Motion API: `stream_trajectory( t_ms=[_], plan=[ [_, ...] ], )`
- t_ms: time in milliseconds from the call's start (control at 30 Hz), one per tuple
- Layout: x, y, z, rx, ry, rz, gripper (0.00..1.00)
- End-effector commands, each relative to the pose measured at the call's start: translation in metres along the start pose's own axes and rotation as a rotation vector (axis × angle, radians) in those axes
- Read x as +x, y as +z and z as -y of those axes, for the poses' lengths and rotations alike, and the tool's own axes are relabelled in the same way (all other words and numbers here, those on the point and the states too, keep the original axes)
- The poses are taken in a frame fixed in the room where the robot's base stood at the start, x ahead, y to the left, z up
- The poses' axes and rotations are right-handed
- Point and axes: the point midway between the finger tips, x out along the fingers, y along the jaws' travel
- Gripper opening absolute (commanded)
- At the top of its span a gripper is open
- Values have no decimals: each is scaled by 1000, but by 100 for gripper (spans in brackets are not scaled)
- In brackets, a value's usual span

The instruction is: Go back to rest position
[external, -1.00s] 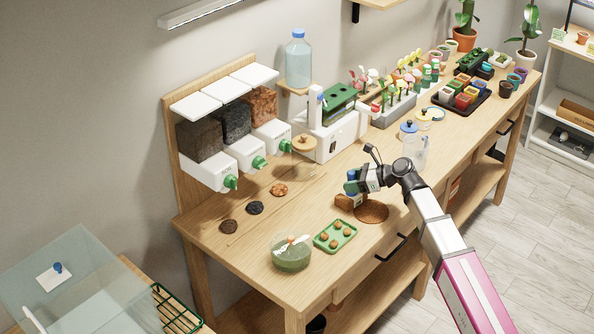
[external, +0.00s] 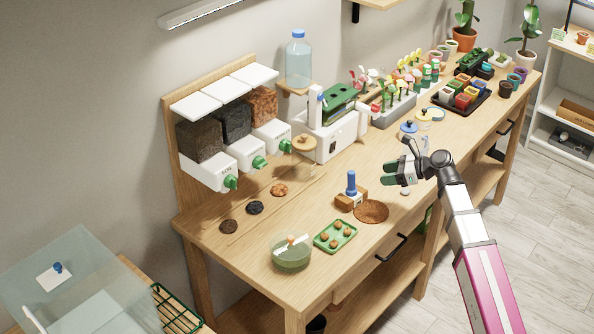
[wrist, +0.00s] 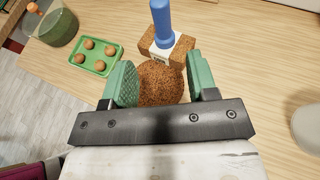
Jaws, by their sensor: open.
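My gripper (external: 388,175) is open and empty in the external view, above the workbench to the right of a blue-handled tool. In the wrist view its two green-padded fingers (wrist: 160,85) stand wide apart with nothing held between them. In the wrist view the blue handle (wrist: 161,18) rises beyond the fingers. A round brown mat or patch (external: 371,212) lies beside the block, and part of it (wrist: 160,85) shows between the fingers.
A green tray (external: 335,236) with several brown balls and a bowl of green liquid (external: 291,256) stand near the front edge. Dispensers (external: 246,154) and a white machine (external: 331,139) line the back.

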Motion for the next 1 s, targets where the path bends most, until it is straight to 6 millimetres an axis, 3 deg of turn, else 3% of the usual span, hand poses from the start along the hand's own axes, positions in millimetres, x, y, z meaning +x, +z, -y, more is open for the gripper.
stream_trajectory(
  t_ms=[233,367,467,600,800,900,1000],
  plan=[
    [-3,-3,8,-23,-19,-11,53],
    [-19,-18,45,-149,-110,-80,53],
    [-47,-38,92,-324,-219,-191,53],
    [-97,-69,157,-597,-345,-400,53],
    [-174,-115,227,-959,-403,-744,53],
    [-197,-150,239,-1116,-345,-909,53],
    [-196,-191,228,-1236,-229,-1019,53]
  ],
)
